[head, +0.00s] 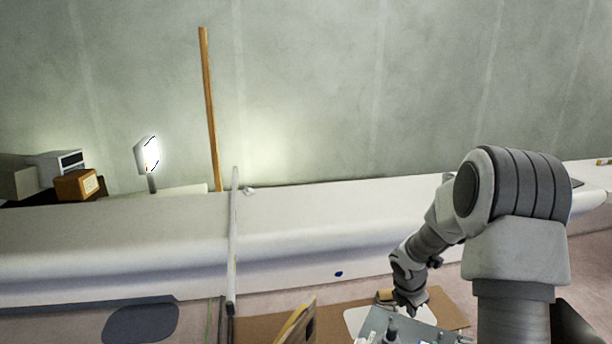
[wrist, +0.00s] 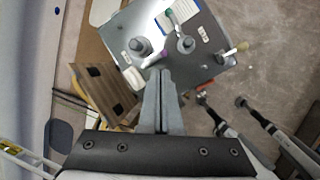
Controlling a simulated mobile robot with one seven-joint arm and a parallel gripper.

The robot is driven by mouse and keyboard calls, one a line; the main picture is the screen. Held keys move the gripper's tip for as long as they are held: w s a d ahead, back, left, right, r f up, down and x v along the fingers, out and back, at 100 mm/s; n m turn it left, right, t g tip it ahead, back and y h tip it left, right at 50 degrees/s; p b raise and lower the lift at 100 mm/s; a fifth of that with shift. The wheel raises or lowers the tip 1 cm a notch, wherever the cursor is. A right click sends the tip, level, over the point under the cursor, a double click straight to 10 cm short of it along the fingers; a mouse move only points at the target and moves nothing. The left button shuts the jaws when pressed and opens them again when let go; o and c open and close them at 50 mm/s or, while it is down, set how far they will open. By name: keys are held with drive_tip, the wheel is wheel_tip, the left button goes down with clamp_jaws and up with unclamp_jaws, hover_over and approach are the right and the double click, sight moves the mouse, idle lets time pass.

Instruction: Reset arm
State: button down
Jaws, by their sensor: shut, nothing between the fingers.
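My arm reaches down from the right side of the head view, with my gripper (head: 411,306) low over a grey metal plate or box top. In the wrist view my gripper (wrist: 163,82) shows with its two fingers together and nothing between them. The fingers point toward the grey metal plate (wrist: 205,72), which carries round knobs, white labels and small coloured parts. I cannot tell from the wrist view whether the fingertips touch the plate. The same plate shows partly at the bottom of the head view (head: 372,326).
A long white hull (head: 120,235) runs across the head view. A wooden pole (head: 209,110) leans on the wall, near a lit lamp (head: 147,155) and boxes (head: 75,185). A brown wooden piece (wrist: 105,92) lies left of the plate; hammer-like tools (wrist: 275,130) lie right.

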drive_tip(key=s+a+r+m, duration=0.2)
drive_tip(key=s+r+m, duration=0.35)
drive_tip(key=r, duration=0.45)
drive_tip(key=s+a+r+m, duration=0.2)
drive_tip(key=s+r+m, duration=0.35)
drive_tip(key=r, duration=0.45)
drive_tip(key=s+a+r+m+t+y, duration=0.1)
drive_tip(key=s+a+r+m, duration=0.2)
drive_tip(key=s, duration=0.6)
drive_tip(key=s+a+r+m+t+y, duration=0.1)
drive_tip(key=s+a+r+m+y, duration=0.1)
drive_tip(key=s+a+m, duration=0.3)
drive_tip(key=s+r+m, duration=0.1)
drive_tip(key=s+m, duration=0.2)
drive_tip(key=s, duration=0.1)
drive_tip(key=shift+s+a+r+m, duration=0.15)
drive_tip(key=shift+a+r+m, duration=0.05)
drive_tip(key=shift+m, duration=0.1)
